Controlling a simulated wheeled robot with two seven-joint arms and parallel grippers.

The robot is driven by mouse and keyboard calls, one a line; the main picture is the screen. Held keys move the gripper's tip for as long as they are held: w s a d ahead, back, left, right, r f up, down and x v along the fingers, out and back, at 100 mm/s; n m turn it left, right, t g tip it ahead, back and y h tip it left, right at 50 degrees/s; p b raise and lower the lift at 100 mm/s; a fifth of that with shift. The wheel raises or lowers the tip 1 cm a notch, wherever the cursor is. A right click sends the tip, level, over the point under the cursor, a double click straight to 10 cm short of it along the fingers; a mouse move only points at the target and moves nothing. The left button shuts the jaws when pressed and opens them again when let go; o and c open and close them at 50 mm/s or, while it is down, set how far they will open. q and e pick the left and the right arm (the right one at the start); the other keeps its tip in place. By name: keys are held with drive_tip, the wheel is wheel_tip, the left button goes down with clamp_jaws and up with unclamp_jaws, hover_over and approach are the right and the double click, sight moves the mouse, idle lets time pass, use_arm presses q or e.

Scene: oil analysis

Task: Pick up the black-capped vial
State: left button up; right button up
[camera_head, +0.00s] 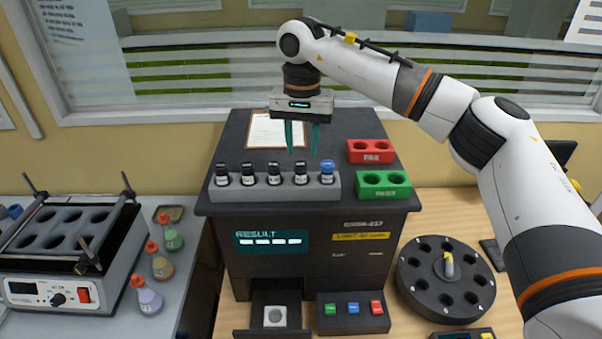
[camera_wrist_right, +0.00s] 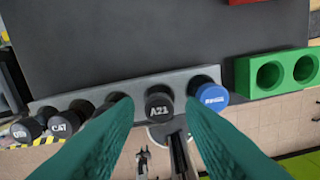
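A grey rack (camera_head: 330,190) on top of the dark analyser holds several black-capped vials in a row and one blue-capped vial (camera_head: 327,168) at its right end. The black-capped vial beside the blue one (camera_head: 301,173) is labelled A21 in the right wrist view (camera_wrist_right: 158,103). My right gripper (camera_head: 302,151) is open and empty, pointing down above and behind the rack. In the right wrist view its green fingers (camera_wrist_right: 158,110) appear on either side of the A21 cap, without visible contact. My left gripper is not in view.
A red two-hole holder (camera_head: 370,144) and a green two-hole holder (camera_head: 384,192) sit right of the rack. A clipboard (camera_head: 262,130) lies behind it. A black round carousel (camera_head: 445,300) stands lower right; a heater unit (camera_head: 50,278) and small flasks (camera_head: 160,263) stand left.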

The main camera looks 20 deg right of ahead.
sight(301, 163)
drive_tip(key=f+p, duration=0.1)
drive_tip(key=f, duration=0.1)
drive_tip(key=s+f+p, duration=0.1)
drive_tip(key=f, duration=0.1)
drive_tip(key=shift+a+p, duration=0.25)
drive_tip(key=shift+p, duration=0.1)
drive_tip(key=shift+f, duration=0.65)
drive_tip(key=shift+w, duration=0.1)
drive_tip(key=c, duration=0.7)
